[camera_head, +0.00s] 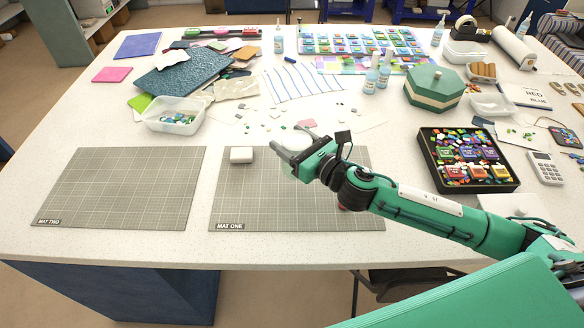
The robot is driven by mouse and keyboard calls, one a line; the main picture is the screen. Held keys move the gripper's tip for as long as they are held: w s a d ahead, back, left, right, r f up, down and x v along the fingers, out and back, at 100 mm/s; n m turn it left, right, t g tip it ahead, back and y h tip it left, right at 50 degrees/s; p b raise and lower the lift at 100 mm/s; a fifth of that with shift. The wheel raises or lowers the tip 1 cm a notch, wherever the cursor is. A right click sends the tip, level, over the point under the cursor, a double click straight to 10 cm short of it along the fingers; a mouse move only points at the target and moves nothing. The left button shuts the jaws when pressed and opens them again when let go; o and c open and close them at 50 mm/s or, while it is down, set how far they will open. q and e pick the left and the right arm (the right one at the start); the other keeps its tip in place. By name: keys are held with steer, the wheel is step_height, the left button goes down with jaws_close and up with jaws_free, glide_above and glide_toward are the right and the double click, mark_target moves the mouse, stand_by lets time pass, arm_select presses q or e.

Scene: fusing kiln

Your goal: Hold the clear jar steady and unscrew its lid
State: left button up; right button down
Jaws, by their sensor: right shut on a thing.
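My right gripper (289,138) reaches in from the right over the back part of mat one (232,197). My left gripper is not in view.
Mat two (120,188) is empty at the left. A clear tub of glass bits (174,115), a black tray of colored pieces (468,160), small bottles (371,80) and a green octagonal box (434,87) stand around. Small glass chips lie behind mat one.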

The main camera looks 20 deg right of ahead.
step_height(320, 180, down, 5)
steer(key=shift+r, duration=0.15)
steer(key=shift+f+b, duration=0.6)
steer(key=shift+f, duration=1.4)
steer(key=shift+d+f, duration=0.1)
steer(key=shift+f, duration=0.15)
steer(key=shift+f, duration=0.2)
steer(key=shift+c, duration=1.8)
jaws_free()
steer(key=shift+r, duration=0.1)
